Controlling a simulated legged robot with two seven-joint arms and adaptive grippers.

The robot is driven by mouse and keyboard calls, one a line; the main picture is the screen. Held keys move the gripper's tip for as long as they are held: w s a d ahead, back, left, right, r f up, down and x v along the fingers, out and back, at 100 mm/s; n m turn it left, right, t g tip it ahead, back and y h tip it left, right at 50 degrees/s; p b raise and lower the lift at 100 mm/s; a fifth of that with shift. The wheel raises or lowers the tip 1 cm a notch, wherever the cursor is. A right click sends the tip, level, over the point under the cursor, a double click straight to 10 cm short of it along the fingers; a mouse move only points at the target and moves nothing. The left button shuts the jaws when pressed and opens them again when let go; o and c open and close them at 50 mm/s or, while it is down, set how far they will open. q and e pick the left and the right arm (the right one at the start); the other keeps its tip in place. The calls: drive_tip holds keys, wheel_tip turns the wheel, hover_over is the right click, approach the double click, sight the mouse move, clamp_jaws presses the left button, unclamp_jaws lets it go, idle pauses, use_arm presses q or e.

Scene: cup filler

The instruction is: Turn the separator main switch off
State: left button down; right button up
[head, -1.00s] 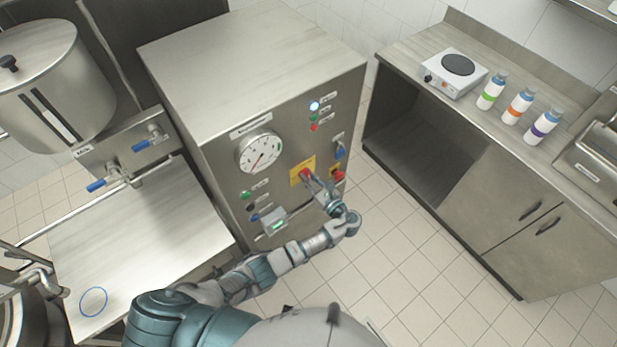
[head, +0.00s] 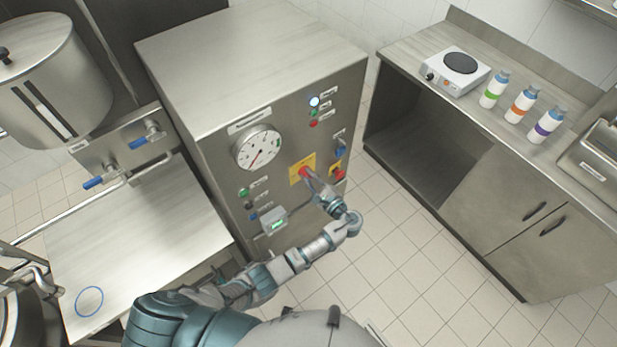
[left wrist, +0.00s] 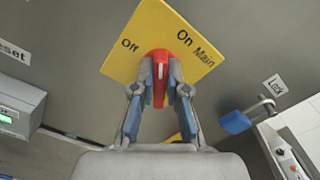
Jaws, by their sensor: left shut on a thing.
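The separator main switch is a red rotary handle (left wrist: 160,72) on a yellow plate (left wrist: 133,48) marked Off, On and Main. In the head view the yellow plate (head: 296,176) is on the front panel of the steel separator cabinet (head: 215,170). My left gripper (left wrist: 161,75) is shut on the red handle, with one finger on each side of it. In the left wrist view a white mark on the handle points up between the Off and On labels. In the head view my left gripper (head: 306,174) partly covers the handle. My right gripper is not in view.
A blue padlock (left wrist: 236,122) hangs right of the switch under a Lock label. A small box with a green display (head: 274,221) sits lower left on the panel. A round gauge (head: 258,148) and several buttons share the panel. Open tiled floor lies to the right.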

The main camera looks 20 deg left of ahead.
use_arm(q)
drive_tip(key=n+b, duration=0.5)
drive_tip(key=n, duration=0.2)
drive_tip(key=f+n+b, duration=0.1)
drive_tip(key=n+b, duration=0.2)
drive_tip(key=n, duration=0.1)
drive_tip(key=shift+s+b, duration=0.3)
idle(0.3)
drive_tip(key=c, duration=1.2)
unclamp_jaws()
drive_tip(key=shift+r, duration=0.2)
